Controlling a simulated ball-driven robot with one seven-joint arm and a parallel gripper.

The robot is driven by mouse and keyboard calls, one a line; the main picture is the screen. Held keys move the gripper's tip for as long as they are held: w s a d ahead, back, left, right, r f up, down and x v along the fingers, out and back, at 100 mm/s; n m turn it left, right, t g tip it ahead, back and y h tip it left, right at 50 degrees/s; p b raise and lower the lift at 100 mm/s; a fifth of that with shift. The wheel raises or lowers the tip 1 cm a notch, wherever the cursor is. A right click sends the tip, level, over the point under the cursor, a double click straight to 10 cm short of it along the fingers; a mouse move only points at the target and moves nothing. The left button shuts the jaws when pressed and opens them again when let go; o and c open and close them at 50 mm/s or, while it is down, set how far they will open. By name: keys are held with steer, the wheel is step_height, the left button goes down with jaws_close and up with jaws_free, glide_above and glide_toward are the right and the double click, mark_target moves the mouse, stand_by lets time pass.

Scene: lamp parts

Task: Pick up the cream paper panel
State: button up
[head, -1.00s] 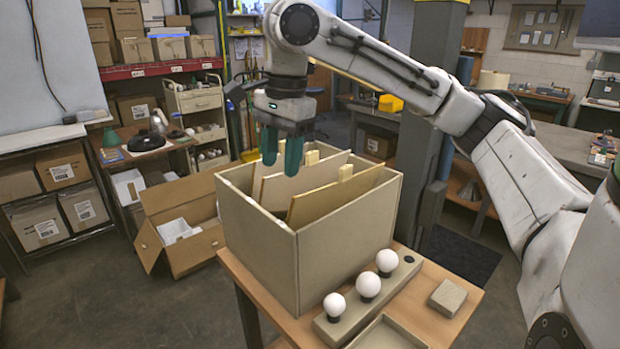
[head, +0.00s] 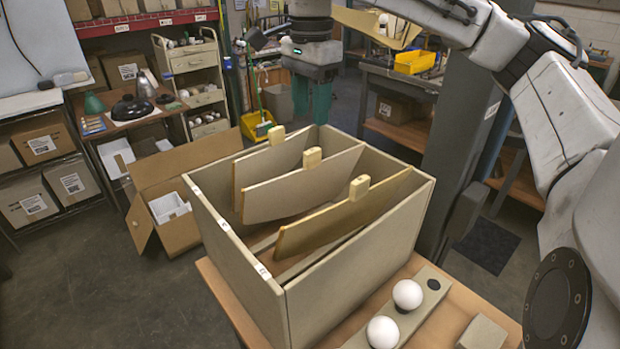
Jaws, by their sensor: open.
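An open grey-beige box (head: 236,272) holds several upright, leaning panels with small cream tabs on their top edges. The front panel (head: 335,228) is tan-yellow. The middle panel (head: 300,188) is pale, greyish cream. The rear panel (head: 262,163) is also pale and partly hidden by the middle one. I cannot tell for certain which of the pale ones is the cream paper panel. My gripper (head: 311,112) points down with its teal fingers a little apart and empty. It appears at the box's far edge, above the panels and touching none of them.
The box stands on a wooden table (head: 222,290). White bulbs (head: 408,294) sit in a strip at its front right, near a small block (head: 482,333). An open cardboard box (head: 190,170) is at the left. My column stands right of the box.

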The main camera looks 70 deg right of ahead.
mark_target(312, 150)
step_height(312, 150, down, 10)
steer(key=shift+s+d+p, duration=0.1)
steer(key=shift+d+p, duration=0.05)
steer(key=shift+p, duration=0.4)
jaws_close()
stand_by(0.4)
